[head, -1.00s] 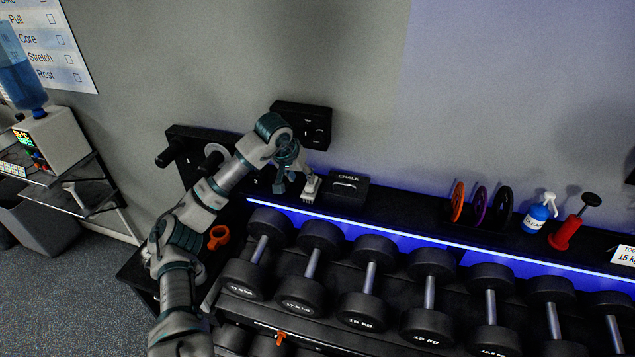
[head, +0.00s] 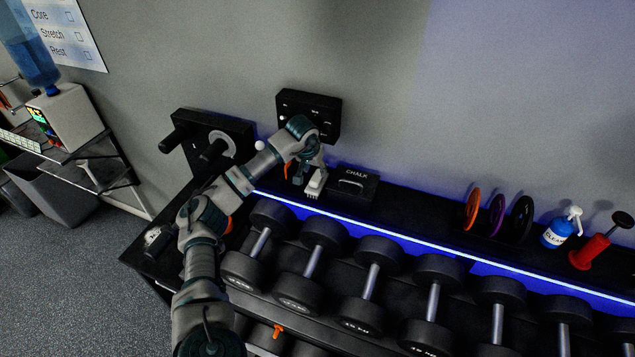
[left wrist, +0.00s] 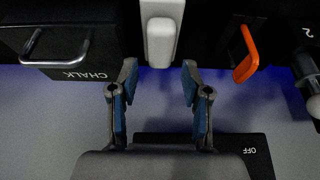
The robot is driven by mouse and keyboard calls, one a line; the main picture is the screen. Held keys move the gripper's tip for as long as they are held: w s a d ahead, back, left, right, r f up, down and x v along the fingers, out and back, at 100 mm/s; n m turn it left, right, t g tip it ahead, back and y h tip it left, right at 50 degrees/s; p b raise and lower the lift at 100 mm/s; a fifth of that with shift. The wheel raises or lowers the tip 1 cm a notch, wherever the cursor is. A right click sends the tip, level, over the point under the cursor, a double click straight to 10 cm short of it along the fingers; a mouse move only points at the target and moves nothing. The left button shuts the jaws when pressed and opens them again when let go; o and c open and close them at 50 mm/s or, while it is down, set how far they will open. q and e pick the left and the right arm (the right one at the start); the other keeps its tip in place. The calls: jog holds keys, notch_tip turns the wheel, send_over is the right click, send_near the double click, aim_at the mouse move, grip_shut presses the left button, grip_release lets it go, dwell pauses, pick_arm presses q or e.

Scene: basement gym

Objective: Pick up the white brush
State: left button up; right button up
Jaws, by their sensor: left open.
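The white brush (head: 316,183) is on the black shelf, just left of the chalk box, in the head view. In the left wrist view the white brush (left wrist: 161,40) reaches in from the top edge, and its lower end lies just beyond the gap between my fingertips. My left gripper (head: 308,168) is at the brush in the head view. In the left wrist view my left gripper (left wrist: 158,80) is open, with blue-padded fingers spread and nothing between them. The brush's far end is cut off there. My right gripper is not in view.
The black chalk box (head: 352,184) stands close beside the brush. An orange hook-like thing (left wrist: 245,55) is on its other side. Dumbbells (head: 372,270) fill the rack in front. A black wall box (head: 322,104) is behind.

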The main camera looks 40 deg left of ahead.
aim_at(316, 177)
pick_arm(q)
jog(key=p+x, duration=0.1)
jog(key=x, duration=0.5)
jog(key=shift+s, duration=0.25)
grip_shut()
